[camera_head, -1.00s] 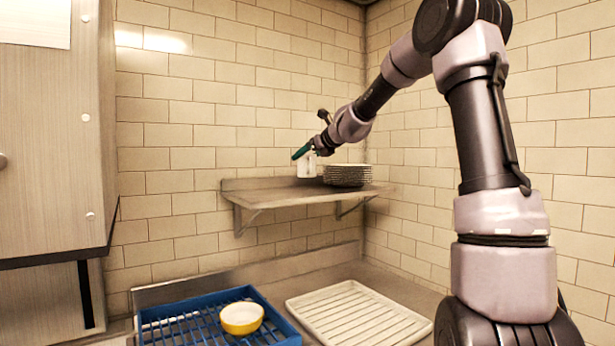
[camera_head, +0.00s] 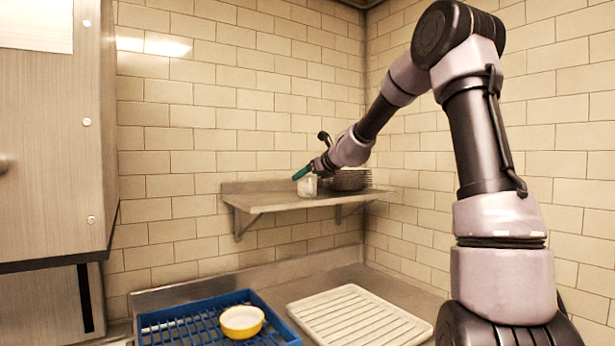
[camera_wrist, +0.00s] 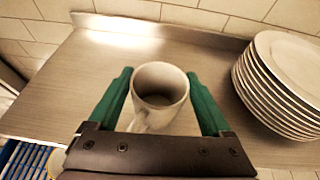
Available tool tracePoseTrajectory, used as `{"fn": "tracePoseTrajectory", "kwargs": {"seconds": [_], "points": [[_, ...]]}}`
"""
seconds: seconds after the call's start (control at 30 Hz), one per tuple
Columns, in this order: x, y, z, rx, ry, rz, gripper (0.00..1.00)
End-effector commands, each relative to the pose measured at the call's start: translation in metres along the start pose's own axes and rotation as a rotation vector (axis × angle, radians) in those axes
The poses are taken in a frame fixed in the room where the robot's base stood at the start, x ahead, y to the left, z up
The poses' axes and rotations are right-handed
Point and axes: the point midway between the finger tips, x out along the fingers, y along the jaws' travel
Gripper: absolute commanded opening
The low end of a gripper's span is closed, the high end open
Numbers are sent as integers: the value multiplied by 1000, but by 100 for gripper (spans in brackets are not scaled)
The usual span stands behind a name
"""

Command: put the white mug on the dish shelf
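The white mug (camera_head: 307,186) is upright at the dish shelf (camera_head: 262,199), left of the plate stack. Its bottom is at or very near the shelf surface; I cannot tell if it fully rests there. In the wrist view the mug (camera_wrist: 160,88) sits between the green fingers of my gripper (camera_wrist: 160,90), which lie against its two sides. Its handle points back toward the gripper's palm. In the head view my gripper (camera_head: 303,174) reaches in from the right at the mug's upper part.
A stack of plates (camera_head: 350,180) stands close right of the mug, near the right finger; it also fills the right of the wrist view (camera_wrist: 265,95). The shelf's left part is clear. Below are a blue rack (camera_head: 180,322) with a yellow bowl (camera_head: 241,321) and a white ribbed tray (camera_head: 355,318).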

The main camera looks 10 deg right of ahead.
Motion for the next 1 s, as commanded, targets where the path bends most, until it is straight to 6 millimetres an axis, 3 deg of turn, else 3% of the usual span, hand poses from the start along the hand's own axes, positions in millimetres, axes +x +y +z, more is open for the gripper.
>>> {"fn": "tracePoseTrajectory", "kwargs": {"seconds": [0.37,0.47,0.8,1.0], "points": [[-3,0,2,-1,0,-1,100],[-16,0,3,-3,-1,-2,100],[-88,0,3,-3,-1,-3,100],[-114,0,2,-3,0,-1,100]]}}
